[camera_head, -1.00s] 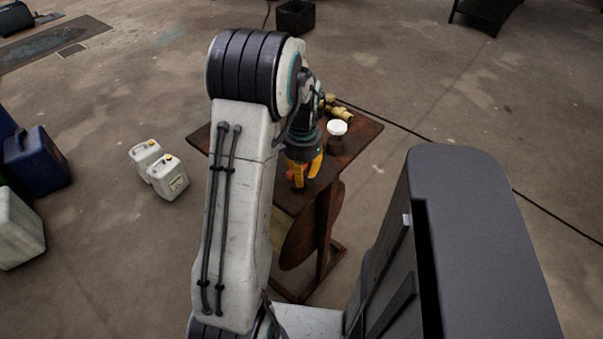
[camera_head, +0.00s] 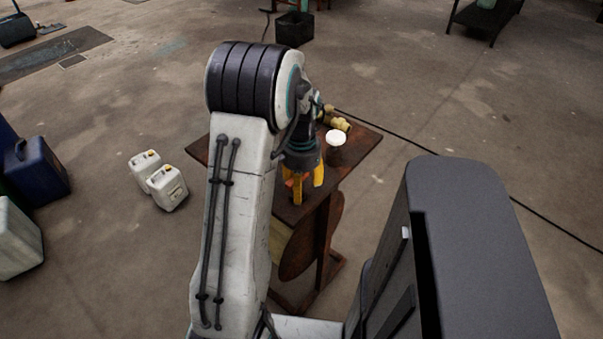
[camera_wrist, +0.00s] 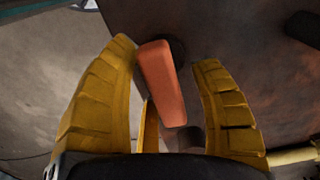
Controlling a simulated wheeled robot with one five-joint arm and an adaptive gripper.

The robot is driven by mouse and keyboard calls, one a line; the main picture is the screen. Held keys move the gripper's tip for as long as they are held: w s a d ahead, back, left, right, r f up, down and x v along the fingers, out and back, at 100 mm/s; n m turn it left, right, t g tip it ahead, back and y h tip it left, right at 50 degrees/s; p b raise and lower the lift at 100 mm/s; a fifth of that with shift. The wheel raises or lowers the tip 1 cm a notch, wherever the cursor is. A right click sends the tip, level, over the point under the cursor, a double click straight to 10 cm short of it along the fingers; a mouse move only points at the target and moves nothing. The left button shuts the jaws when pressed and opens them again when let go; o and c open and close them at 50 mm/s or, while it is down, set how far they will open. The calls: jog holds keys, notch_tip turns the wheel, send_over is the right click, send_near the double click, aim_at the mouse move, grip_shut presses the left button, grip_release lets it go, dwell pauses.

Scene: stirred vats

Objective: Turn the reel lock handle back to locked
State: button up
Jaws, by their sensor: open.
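The reel lock handle (camera_wrist: 162,82) is an orange-red lever in the wrist view. It lies lengthwise between my gripper's two large yellow fingers, with a visible gap on each side. My gripper (camera_wrist: 165,50) is open around it and holds nothing. A narrower yellow piece stands just left of the handle's near end; I cannot tell whether they touch. In the head view my gripper (camera_head: 308,194) points down over the rusty brown stand (camera_head: 352,147), and its fingers and my arm mostly hide the handle. A round rusty reel disc (camera_head: 297,252) hangs below the stand's top.
A white round cap (camera_head: 335,138) on a dark post and brass fittings (camera_head: 337,121) stand close to my gripper on the stand. A black cable (camera_head: 440,155) crosses the floor at right.

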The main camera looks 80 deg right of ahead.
notch_tip(320, 180, up, 12)
jog(key=shift+f, duration=0.1)
dwell(0.5)
dwell(0.7)
jog(key=shift+d+n, duration=0.35)
jog(key=shift+n, duration=0.25)
jog(key=shift+s+d+f+n+h, duration=0.1)
jog(key=shift+d+f+n+h, duration=0.15)
jog(key=shift+n, duration=0.25)
jog(key=w+a+f+n+y, duration=0.1)
jog(key=w+a+f+n, duration=0.2)
jog(key=a, duration=0.5)
jog(key=w+a+r+n+p, duration=0.3)
jog(key=w+a+n, duration=0.4)
jog(key=w+a, duration=0.6)
jog(key=w+a+r+n+t+p, duration=0.1)
jog(key=w+a+r+n, duration=0.2)
jog(key=a+n, duration=0.3)
jog(key=w+a+r+n+t+p, duration=0.2)
jog(key=a+r+n, duration=0.3)
jog(key=a, duration=0.9)
jog(key=shift+w+n, duration=0.6)
jog(key=shift+n, duration=0.1)
